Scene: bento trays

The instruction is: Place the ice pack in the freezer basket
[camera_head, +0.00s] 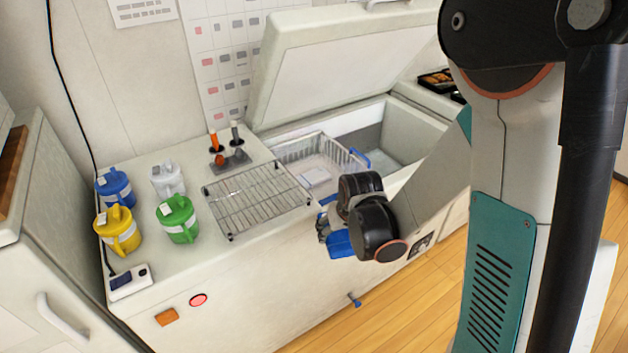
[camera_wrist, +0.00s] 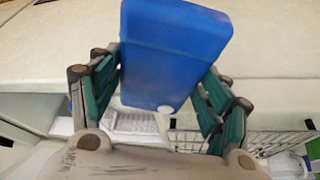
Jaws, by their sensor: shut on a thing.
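The blue ice pack (camera_wrist: 172,55) is a flat block with a small white cap, held between the two green-padded fingers of my gripper (camera_wrist: 160,100) in the wrist view. In the head view, part of the ice pack (camera_head: 341,244) shows below my gripper (camera_head: 330,228), in front of the freezer's near wall. The white wire freezer basket (camera_head: 308,158) hangs inside the open chest freezer, behind and a little left of my gripper. A pale item (camera_head: 313,178) lies in the basket. My wrist hides part of the freezer's near edge.
The freezer lid (camera_head: 325,68) is raised. A wire rack (camera_head: 257,198) lies left of the basket, with several coloured jugs (camera_head: 181,218) further left. A holder with upright handles (camera_head: 230,160) stands behind the rack. Freezer space right of the basket (camera_head: 402,137) looks clear.

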